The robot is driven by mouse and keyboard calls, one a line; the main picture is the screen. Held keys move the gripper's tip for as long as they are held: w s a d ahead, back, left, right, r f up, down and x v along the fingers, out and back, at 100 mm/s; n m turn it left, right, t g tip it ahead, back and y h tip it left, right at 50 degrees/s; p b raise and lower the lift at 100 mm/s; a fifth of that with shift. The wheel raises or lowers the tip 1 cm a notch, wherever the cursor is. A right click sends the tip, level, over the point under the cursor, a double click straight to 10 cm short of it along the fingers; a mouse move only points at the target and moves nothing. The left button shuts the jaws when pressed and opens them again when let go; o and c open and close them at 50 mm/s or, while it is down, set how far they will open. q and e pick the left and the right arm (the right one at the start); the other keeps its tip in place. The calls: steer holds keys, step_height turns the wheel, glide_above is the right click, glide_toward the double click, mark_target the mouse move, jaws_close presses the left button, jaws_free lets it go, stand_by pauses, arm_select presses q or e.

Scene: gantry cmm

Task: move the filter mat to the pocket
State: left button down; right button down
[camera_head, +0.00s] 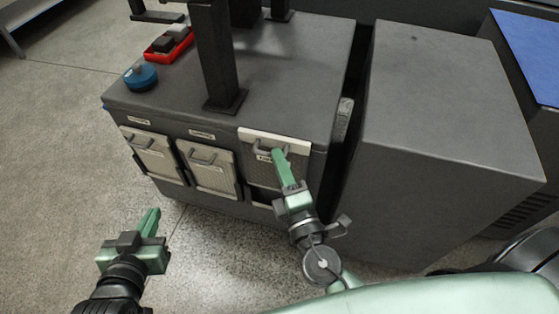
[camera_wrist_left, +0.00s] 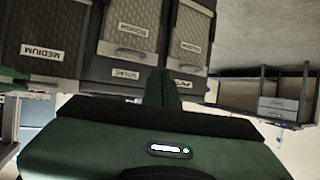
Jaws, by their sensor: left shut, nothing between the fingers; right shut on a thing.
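The filter mat (camera_head: 257,173) is a grey mesh panel with a pale top edge and a handle, at the right end of the cabinet's front. It stands higher than its two neighbours, and a dark pocket (camera_head: 261,196) shows below it. My right gripper (camera_head: 279,155) is shut on the mat's handle. My left gripper (camera_head: 152,218) is shut and empty, apart from the cabinet, in front of its left side. In the left wrist view its closed fingers (camera_wrist_left: 161,88) point towards the cabinet front, where a panel labelled MEDIUM (camera_wrist_left: 62,28) and two other mesh panels show.
Two more mesh mats with handles, the left one (camera_head: 153,163) and the middle one (camera_head: 211,177), sit in the cabinet front. On the cabinet top (camera_head: 295,75) are a blue round item (camera_head: 141,77), a red tray (camera_head: 166,46) and a dark post (camera_head: 215,60). A grey block (camera_head: 440,130) stands right.

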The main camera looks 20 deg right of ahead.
arm_select(q)
steer(key=shift+w+d+r+t+h+b, duration=0.15)
steer(key=shift+w+r+t, duration=0.2)
steer(key=shift+r, duration=0.2)
steer(key=shift+w+d+r+t+h+b, duration=0.1)
steer(key=shift+w+d+r+t, duration=0.15)
steer(key=shift+r, duration=0.35)
steer(key=shift+w+d+r+t+h+b, duration=0.1)
steer(key=shift+w+r+t, duration=0.15)
steer(key=shift+r+t, duration=0.25)
steer(key=shift+r, duration=0.15)
steer(key=shift+w+r, duration=0.15)
steer(key=shift+r, duration=0.15)
steer(key=shift+d+r+t, duration=0.1)
steer(key=shift+r+t, duration=0.1)
steer(key=shift+t, duration=0.1)
steer(key=shift+w+d+r+t, duration=0.15)
steer(key=shift+r+t, duration=0.15)
steer(key=shift+r, duration=0.15)
steer(key=shift+w+r+h+b, duration=0.1)
steer(key=shift+r+h+b, duration=0.1)
steer(key=shift+h+b, duration=0.1)
steer(key=shift+w+r+t, duration=0.1)
steer(key=shift+r+t, duration=0.3)
steer(key=shift+r, duration=0.05)
